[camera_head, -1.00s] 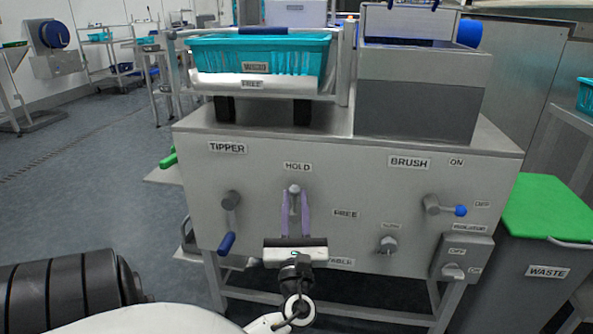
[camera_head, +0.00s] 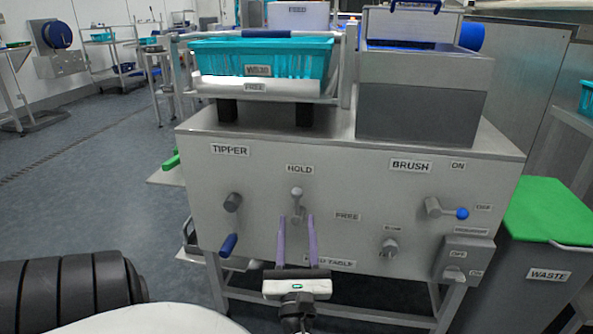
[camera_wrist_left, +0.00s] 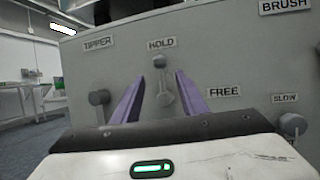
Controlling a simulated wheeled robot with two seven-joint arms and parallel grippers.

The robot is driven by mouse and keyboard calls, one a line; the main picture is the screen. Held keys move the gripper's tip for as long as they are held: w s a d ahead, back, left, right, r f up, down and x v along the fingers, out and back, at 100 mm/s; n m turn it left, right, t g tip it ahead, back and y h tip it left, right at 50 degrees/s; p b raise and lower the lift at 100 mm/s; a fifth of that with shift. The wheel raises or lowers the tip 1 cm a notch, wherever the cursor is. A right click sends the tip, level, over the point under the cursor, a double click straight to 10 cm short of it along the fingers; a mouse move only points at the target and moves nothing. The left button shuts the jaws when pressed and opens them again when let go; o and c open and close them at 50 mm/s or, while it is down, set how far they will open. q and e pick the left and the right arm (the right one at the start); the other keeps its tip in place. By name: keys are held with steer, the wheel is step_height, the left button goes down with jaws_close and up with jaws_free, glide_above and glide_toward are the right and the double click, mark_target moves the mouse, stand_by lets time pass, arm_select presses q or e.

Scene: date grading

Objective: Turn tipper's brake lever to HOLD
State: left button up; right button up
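The brake lever (camera_head: 297,193) is a small grey lever on the front panel, between the HOLD label (camera_head: 299,169) and the FREE label (camera_head: 347,216). It stands upright, its knob pointing up at HOLD; FREE is to the right of its pivot. It also shows in the left wrist view (camera_wrist_left: 159,62). My left gripper (camera_head: 297,219) is open, its purple fingers apart, one on each side below the knob, near the pivot. Nothing is between the fingertips that I can see gripped. My right gripper is not in view.
Left of the lever is the TIPPER handle (camera_head: 228,245) with a blue grip, hanging down. To the right are a SLOW knob (camera_head: 389,248), the BRUSH lever (camera_head: 462,213) with a blue knob, and a switch box (camera_head: 464,258). A teal crate (camera_head: 262,60) sits on top.

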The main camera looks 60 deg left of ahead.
arm_select(q)
steer(key=shift+v, duration=2.2)
